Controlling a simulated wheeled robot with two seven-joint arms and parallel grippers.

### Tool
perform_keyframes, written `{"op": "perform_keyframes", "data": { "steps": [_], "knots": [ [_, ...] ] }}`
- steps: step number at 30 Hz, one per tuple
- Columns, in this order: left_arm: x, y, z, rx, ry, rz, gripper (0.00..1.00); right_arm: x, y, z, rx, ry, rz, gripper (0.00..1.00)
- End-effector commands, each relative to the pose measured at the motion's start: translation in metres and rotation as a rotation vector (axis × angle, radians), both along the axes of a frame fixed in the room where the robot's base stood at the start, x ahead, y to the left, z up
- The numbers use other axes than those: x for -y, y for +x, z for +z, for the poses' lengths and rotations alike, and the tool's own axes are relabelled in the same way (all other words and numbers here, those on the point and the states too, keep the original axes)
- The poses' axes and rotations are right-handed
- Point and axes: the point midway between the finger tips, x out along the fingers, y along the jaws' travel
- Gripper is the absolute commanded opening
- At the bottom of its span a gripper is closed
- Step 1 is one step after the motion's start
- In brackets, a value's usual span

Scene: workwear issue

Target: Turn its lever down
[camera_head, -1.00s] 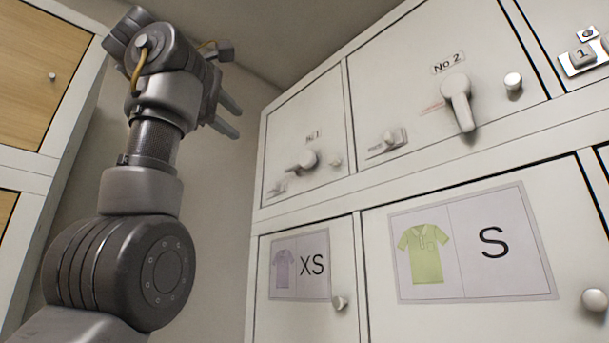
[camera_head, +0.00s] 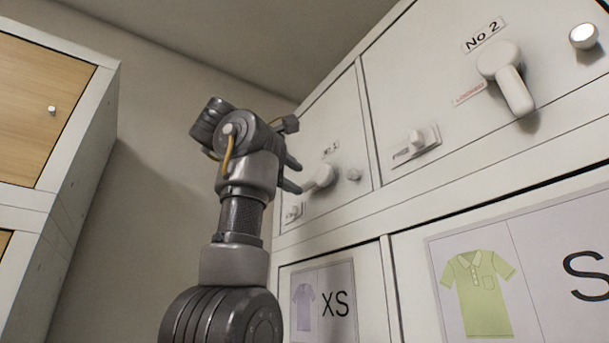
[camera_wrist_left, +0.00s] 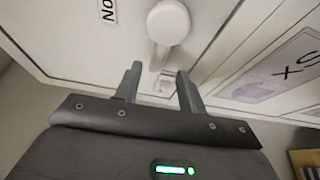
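The No 1 door has a pale lever (camera_head: 322,177) with a round hub. Its handle points left, toward my left gripper (camera_head: 295,176). My left gripper is open, with its two dark fingers pointing at this lever. In the left wrist view the lever's hub (camera_wrist_left: 168,22) is just past the fingertips, and its handle runs toward the gap between the open fingers (camera_wrist_left: 159,76). I cannot tell whether a finger touches it. The No 2 door's lever (camera_head: 515,90) hangs downward. My right gripper is not in view.
A round knob (camera_head: 354,174) sits right of the No 1 lever and a small latch (camera_head: 293,213) lies below it. Below are doors with an XS card (camera_head: 336,303) and a green-shirt card (camera_head: 480,290). A wood-fronted cabinet (camera_head: 40,110) stands at left.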

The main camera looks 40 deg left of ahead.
Motion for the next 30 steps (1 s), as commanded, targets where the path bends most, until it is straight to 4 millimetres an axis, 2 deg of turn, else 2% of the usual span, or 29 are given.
{"op": "perform_keyframes", "data": {
  "steps": [1, 4, 7, 12, 16, 20, 27, 30],
  "knots": [
    [-0.001, 0.009, 0.006, -0.001, 0.001, 0.0, 0.4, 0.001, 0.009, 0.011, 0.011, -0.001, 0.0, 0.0],
    [-0.003, 0.024, 0.005, 0.001, -0.001, 0.0, 0.4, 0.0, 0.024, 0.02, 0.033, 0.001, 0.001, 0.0],
    [-0.004, 0.035, 0.004, 0.002, 0.001, 0.0, 0.4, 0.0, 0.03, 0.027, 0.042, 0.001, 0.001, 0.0],
    [-0.005, 0.044, 0.001, 0.003, 0.0, 0.001, 0.4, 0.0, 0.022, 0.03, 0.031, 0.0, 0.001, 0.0],
    [-0.005, 0.045, 0.0, 0.002, 0.0, 0.001, 0.4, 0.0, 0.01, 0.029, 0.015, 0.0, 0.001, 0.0],
    [-0.005, 0.045, 0.0, 0.003, 0.0, 0.001, 0.4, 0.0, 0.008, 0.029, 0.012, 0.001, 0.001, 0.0],
    [-0.005, 0.045, 0.0, 0.003, 0.0, 0.001, 0.1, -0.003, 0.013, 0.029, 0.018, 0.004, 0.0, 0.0],
    [-0.005, 0.045, 0.0, 0.003, 0.0, 0.001, 0.0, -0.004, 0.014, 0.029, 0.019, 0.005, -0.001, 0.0]
  ]
}}
